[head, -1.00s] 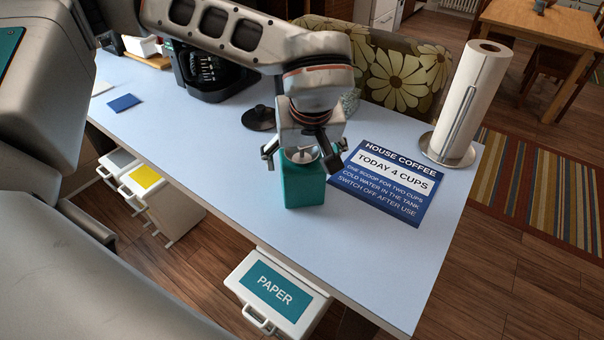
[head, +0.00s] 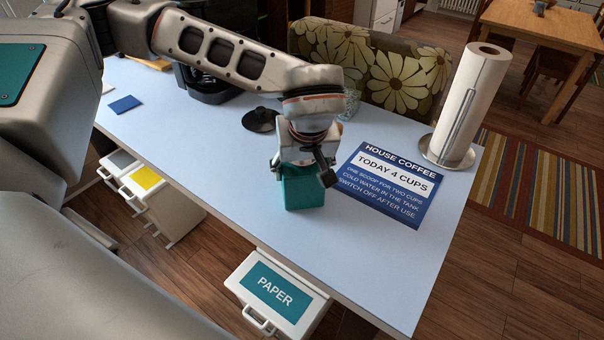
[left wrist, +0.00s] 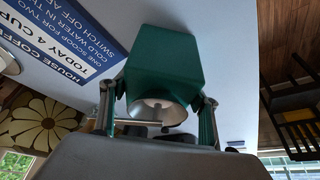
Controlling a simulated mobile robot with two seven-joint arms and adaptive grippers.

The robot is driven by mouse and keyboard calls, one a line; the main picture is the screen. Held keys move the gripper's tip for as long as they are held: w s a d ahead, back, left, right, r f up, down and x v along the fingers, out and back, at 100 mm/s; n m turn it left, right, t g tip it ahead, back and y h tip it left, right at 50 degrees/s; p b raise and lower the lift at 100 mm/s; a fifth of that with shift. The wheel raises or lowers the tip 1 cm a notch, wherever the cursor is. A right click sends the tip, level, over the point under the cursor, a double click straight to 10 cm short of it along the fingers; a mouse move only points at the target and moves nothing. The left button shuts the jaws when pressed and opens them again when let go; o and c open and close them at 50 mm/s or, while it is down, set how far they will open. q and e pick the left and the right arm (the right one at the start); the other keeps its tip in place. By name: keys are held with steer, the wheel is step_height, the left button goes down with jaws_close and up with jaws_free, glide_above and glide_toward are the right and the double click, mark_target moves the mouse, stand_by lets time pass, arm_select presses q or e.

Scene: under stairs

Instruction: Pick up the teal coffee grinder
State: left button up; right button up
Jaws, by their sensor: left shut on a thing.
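The teal coffee grinder (head: 304,190) is a boxy block standing on the pale blue table (head: 230,185), left of the blue sign. My left gripper (head: 303,172) comes down on it from above and is shut on it, with a finger on either side. In the left wrist view the teal grinder (left wrist: 165,65) fills the space between the fingers of my left gripper (left wrist: 160,110), its pale round top facing the camera. The arm and gripper hide the grinder's top in the head view. I cannot tell any gap between its base and the table. My right gripper is out of view.
A blue coffee sign (head: 388,185) lies close to the right of the grinder. A paper towel roll (head: 470,105) stands at the right. A dark round lid (head: 259,120) and a black coffee maker (head: 205,85) are behind. The table front is clear.

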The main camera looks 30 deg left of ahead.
arm_select(q)
steer(key=shift+r, duration=0.1)
step_height(320, 180, up, 20)
steer(key=shift+p, duration=0.35)
